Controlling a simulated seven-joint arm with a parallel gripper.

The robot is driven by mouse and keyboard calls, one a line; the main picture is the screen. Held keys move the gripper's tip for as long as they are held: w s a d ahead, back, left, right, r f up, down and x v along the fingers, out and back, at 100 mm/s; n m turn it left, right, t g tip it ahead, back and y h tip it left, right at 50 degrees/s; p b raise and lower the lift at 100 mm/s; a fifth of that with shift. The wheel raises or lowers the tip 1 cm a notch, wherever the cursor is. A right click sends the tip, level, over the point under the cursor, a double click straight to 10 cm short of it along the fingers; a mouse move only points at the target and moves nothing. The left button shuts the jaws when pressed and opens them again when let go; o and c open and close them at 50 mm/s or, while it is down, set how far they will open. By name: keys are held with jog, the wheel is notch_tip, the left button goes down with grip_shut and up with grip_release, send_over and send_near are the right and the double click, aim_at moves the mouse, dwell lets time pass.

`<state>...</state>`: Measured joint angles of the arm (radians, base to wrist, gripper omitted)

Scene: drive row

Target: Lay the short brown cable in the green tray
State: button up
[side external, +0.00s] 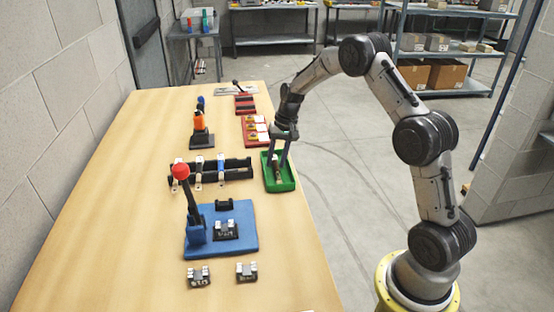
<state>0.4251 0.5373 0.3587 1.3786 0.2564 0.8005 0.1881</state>
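The green tray (292,186) lies at the right edge of the bench. My gripper (278,162) points down over it, with its fingertips inside the tray's outline. A small pale and dark item (277,175) shows at the fingertips, low in the tray. It is too small to tell whether it is the short brown cable, or whether the fingers grip it. The two fingers look a little apart. No brown cable can be made out clearly elsewhere.
A black rack (238,170) with white and blue pieces stands just left of the tray. A blue base (240,243) with a red-knobbed lever (181,172) is nearer. A red tray (249,139) lies behind. The left front of the bench is clear.

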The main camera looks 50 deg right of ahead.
jog(key=shift+o, duration=0.5)
jog(key=shift+s+f, duration=0.2)
notch_tip(320, 180, up, 14)
jog(key=s+d, duration=0.1)
jog(key=shift+s+d, duration=0.35)
jog(key=shift+d, duration=0.05)
